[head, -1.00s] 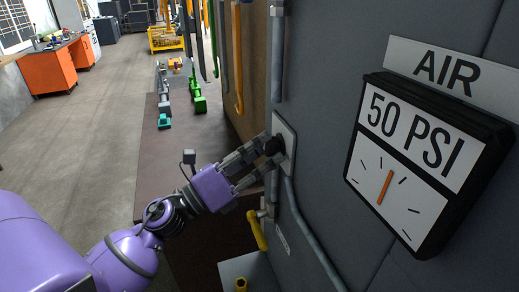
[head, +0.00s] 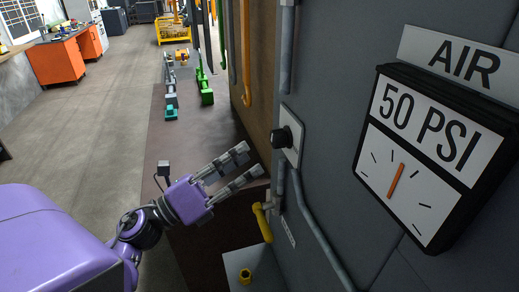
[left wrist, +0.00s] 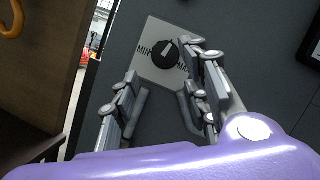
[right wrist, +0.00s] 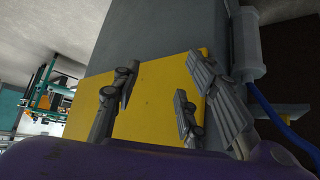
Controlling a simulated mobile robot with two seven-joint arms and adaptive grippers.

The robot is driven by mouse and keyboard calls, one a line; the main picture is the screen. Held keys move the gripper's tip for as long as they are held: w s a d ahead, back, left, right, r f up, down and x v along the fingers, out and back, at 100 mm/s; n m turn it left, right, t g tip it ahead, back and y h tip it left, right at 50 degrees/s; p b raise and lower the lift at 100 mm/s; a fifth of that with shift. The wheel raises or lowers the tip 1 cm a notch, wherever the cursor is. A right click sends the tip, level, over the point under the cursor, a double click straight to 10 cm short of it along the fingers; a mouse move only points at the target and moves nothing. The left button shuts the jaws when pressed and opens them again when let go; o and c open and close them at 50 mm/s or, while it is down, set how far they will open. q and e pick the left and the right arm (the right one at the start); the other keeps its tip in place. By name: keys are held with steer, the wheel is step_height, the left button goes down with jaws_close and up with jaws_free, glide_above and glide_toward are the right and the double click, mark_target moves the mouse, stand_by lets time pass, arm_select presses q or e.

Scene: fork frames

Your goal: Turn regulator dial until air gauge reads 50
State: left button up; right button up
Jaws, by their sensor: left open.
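The regulator dial (head: 280,138) is a black knob on a pale plate on the grey wall panel. It also shows in the left wrist view (left wrist: 166,52), with a white pointer mark and lettering on the plate. The air gauge (head: 400,175) is a black box under an AIR sign and reads 50 PSI, with an orange needle. My left gripper (head: 247,162) is open and empty, to the left of the dial and apart from it. In the right wrist view my right gripper (right wrist: 155,90) has its fingers spread with nothing between them, in front of a yellow panel (right wrist: 155,105).
Grey pipes (head: 315,225) run on the panel below the dial. A yellow-handled valve (head: 262,222) sits below left of the dial. A brown surface (head: 185,160) with green parts (head: 206,92) lies beyond my left gripper. The floor at the left is open.

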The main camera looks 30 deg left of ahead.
arm_select(q)
steer(key=shift+v, duration=2.35)
steer(key=w+a+f+n+y, duration=0.1)
steer(key=a+f+n+y, duration=0.4)
steer(key=n, duration=0.5)
steer(key=w+a+f+n+y, duration=0.1)
steer(key=a+f+n+y, duration=0.1)
steer(key=f+n+y, duration=0.6)
step_height(320, 180, down, 9)
steer(key=s+d+n+g, duration=0.1)
steer(key=s+n+g, duration=0.2)
steer(key=n, duration=0.5)
steer(key=s+d+f+n+g+h+p, duration=0.2)
steer(key=s+d+f+n+g, duration=0.5)
steer(key=s+d+f, duration=1)
step_height(320, 180, down, 2)
steer(key=shift+s+f+n+h, duration=0.25)
steer(key=shift+s+n+h, duration=0.25)
steer(key=shift+s, duration=0.05)
arm_select(e)
steer(key=shift+w+a+r, duration=0.15)
steer(key=shift+r, duration=0.35)
steer(key=shift+w+a+r, duration=0.1)
steer(key=shift+w+r, duration=0.05)
steer(key=shift+r, duration=0.35)
